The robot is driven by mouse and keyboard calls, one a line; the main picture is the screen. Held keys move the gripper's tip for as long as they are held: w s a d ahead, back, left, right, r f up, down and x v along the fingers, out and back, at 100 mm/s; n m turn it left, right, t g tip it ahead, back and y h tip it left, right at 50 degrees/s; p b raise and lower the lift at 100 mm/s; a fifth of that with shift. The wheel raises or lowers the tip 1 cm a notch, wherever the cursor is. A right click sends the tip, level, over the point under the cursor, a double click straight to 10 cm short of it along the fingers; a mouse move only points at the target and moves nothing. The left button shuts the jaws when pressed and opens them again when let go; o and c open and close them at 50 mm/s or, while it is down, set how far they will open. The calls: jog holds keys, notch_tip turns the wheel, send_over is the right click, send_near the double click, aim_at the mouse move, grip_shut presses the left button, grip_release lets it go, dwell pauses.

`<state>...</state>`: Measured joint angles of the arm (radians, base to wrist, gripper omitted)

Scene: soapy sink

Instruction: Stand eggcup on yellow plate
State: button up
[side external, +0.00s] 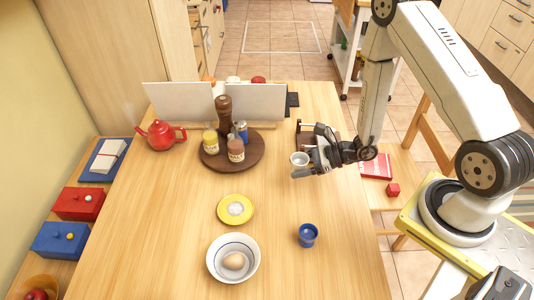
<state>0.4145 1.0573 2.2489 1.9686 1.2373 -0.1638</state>
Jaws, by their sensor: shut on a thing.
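My gripper (308,166) is shut on a small pale cup (299,158), which looks like the eggcup. It holds the cup roughly upright over the right part of the table; the fingers partly hide it. The yellow plate (222,213) lies flat on the table, to the left of and nearer than my gripper. It has a pale round centre, and nothing clearly stands on it. My gripper is well apart from the plate.
A white bowl (214,267) with an egg (233,261) and a blue cup (308,235) stand at the front. A round wooden tray (213,162) with a mill and jars is behind the plate. A red teapot (161,135) stands back left. Table between gripper and plate is clear.

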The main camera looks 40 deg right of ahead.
jog(key=s+a+r+n+g+y, duration=0.1)
jog(key=s+a+r+n+g, duration=0.1)
jog(key=a, duration=0.4)
jog(key=s+a+r+n+g+y, duration=0.1)
jog(key=s+a+r+n+g, duration=0.1)
jog(key=a, duration=0.4)
jog(key=shift+s+a+r, duration=0.15)
jog(key=shift+s+r, duration=0.2)
jog(key=shift+s, duration=0.5)
jog(key=shift+w, duration=0.1)
send_over(236, 209)
jog(key=shift+y, duration=0.3)
jog(key=shift+s+f, duration=0.2)
jog(key=shift+f, duration=4.5)
jog(key=shift+w+f, duration=0.15)
jog(key=shift+f, duration=0.05)
jog(key=shift+w+f, duration=0.1)
jog(key=shift+f, duration=1.55)
jog(key=shift+f, duration=0.1)
